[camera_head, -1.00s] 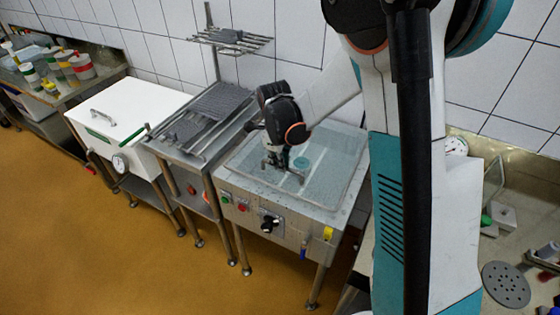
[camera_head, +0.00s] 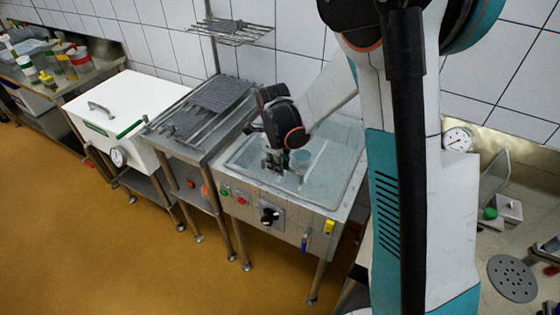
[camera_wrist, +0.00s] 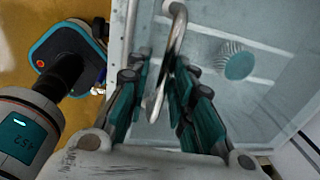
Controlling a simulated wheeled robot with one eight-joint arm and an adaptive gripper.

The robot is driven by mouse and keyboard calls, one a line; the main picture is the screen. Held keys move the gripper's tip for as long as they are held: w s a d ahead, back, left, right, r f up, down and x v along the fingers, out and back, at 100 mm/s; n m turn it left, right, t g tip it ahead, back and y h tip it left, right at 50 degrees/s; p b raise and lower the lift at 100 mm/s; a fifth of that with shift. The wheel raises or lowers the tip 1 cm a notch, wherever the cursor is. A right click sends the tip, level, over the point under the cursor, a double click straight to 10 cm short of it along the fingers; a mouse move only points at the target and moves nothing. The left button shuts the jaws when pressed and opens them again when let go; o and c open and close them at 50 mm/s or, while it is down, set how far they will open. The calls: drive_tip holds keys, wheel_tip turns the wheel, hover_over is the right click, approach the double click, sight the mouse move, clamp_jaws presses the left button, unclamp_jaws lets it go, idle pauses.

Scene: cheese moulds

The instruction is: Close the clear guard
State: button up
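The vat unit (camera_head: 285,215) stands at the centre of the head view. A see-through panel, which looks like the clear guard (camera_wrist: 225,105), fills much of the wrist view and lies over the basin; its exact tilt is hard to tell. A curved metal handle (camera_wrist: 171,55) rises in front of it. My gripper (camera_wrist: 162,62) has its two fingers on either side of this handle, with a visible gap on the left side. In the head view my gripper (camera_head: 274,165) points down over the left part of the basin, and the handle is mostly hidden there.
A round blue-green item (camera_wrist: 237,62) shows beyond the panel. A drain rack (camera_head: 205,110) and a white lidded box (camera_head: 128,112) stand to the left. A wire shelf (camera_head: 235,33) hangs above. A sink counter (camera_head: 525,225) is at right. The floor in front is clear.

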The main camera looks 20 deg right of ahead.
idle(0.3)
wheel_tip(320, 180, up, 12)
drive_tip(key=a, duration=0.1)
drive_tip(key=shift+s, duration=0.45)
idle(0.4)
drive_tip(key=s+d+r+n+t+b, duration=0.1)
drive_tip(key=s+r+n+t+b, duration=0.1)
drive_tip(key=s+n, duration=0.9)
drive_tip(key=s+d+r+n+t+b, duration=0.1)
drive_tip(key=s+n+t, duration=0.3)
drive_tip(key=s+n, duration=0.7)
drive_tip(key=shift+r+n+y+b, duration=0.45)
drive_tip(key=shift+r+n, duration=0.15)
drive_tip(key=shift+n, duration=1.9)
